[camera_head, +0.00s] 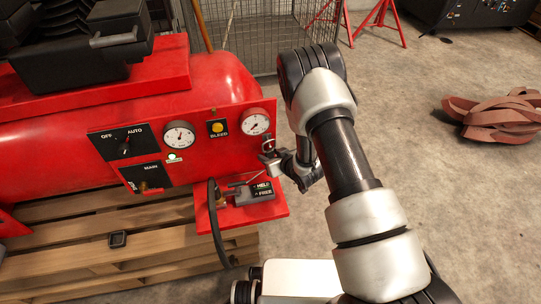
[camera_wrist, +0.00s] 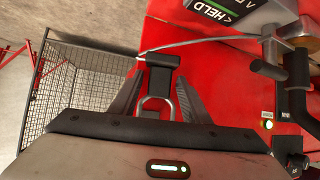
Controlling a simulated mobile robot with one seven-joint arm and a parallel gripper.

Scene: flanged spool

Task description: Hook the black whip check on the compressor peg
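The black whip check (camera_wrist: 158,75) is between my gripper's fingertips in the wrist view. It has a black grip piece, a silver wire loop (camera_wrist: 157,101) pointing toward the palm, and a thin grey cable (camera_wrist: 205,43) running right toward the hose fitting. My gripper (camera_head: 267,160) looks shut on the black piece, close to the right end of the red compressor panel (camera_head: 200,148), below the right gauge. In the head view a small ring (camera_head: 267,145) shows just above the fingertips. I cannot clearly make out the peg, or whether the loop is around it.
A red shelf (camera_head: 270,211) below carries a HELD/FREE block (camera_head: 252,193). A black hose (camera_head: 215,225) hangs at its left. A wire cage (camera_head: 265,35) stands behind, and a wooden pallet (camera_head: 70,265) lies below. Floor to the right is clear up to a coiled brown hose (camera_head: 497,117).

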